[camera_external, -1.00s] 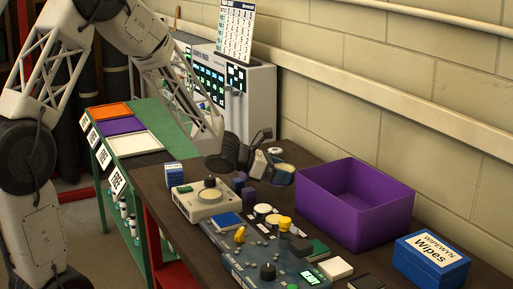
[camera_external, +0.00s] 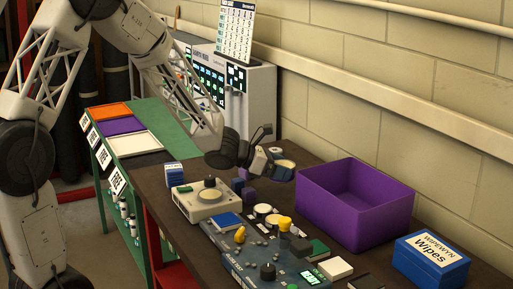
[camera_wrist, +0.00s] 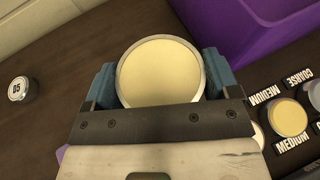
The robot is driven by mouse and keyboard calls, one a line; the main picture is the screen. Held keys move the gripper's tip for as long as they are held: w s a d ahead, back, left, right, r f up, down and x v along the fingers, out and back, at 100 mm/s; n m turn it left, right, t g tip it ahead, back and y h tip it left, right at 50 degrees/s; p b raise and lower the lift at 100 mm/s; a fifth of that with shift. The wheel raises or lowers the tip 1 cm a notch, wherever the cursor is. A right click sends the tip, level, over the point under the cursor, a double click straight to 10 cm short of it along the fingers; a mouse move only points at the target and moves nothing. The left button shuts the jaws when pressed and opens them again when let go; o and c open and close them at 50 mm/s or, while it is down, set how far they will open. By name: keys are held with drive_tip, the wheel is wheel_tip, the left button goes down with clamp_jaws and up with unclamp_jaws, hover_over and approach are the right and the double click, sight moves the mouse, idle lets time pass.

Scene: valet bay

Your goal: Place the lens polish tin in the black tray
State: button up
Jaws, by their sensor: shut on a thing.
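The tin, round with a pale yellow top and silver rim, fills the upper middle of the wrist view (camera_wrist: 160,70). It also shows in the external view (camera_external: 284,171), just left of the purple bin. My gripper (camera_wrist: 160,80) is shut on it, with a blue pad on each side; it shows in the external view (camera_external: 272,162) too. The tin appears held slightly above the dark table. Its label is not readable. A dark, flat black tray (camera_external: 143,163) seems to lie on the green stand beside the white tray; its edges are hard to make out.
Orange (camera_external: 108,111), purple (camera_external: 121,126) and white (camera_external: 135,143) trays lie on the green stand. A purple bin (camera_external: 390,210), a blue wipes box (camera_external: 431,262) and a control panel (camera_external: 262,250) crowd the table. A small tin marked 05 (camera_wrist: 22,89) stands at left in the wrist view.

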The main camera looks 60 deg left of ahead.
wheel_tip(320, 180, up, 4)
drive_tip(key=s+a+n+y, duration=0.2)
drive_tip(key=s+a, duration=0.1)
drive_tip(key=a, duration=1.6)
drive_tip(key=s+a+n+y, duration=0.2)
drive_tip(key=s+a+y, duration=0.15)
drive_tip(key=a, duration=1.55)
drive_tip(key=s+a+n+y, duration=0.1)
drive_tip(key=s+a, duration=0.6)
drive_tip(key=a, duration=0.4)
drive_tip(key=s+a+n+y, duration=0.1)
drive_tip(key=s+a, duration=0.7)
drive_tip(key=a, duration=0.2)
wheel_tip(320, 180, down, 10)
drive_tip(key=shift+s+a+r, duration=0.15)
drive_tip(key=shift+a+r, duration=0.1)
drive_tip(key=shift+a, duration=0.2)
drive_tip(key=shift+f, duration=3.1)
drive_tip(key=shift+f, duration=0.1)
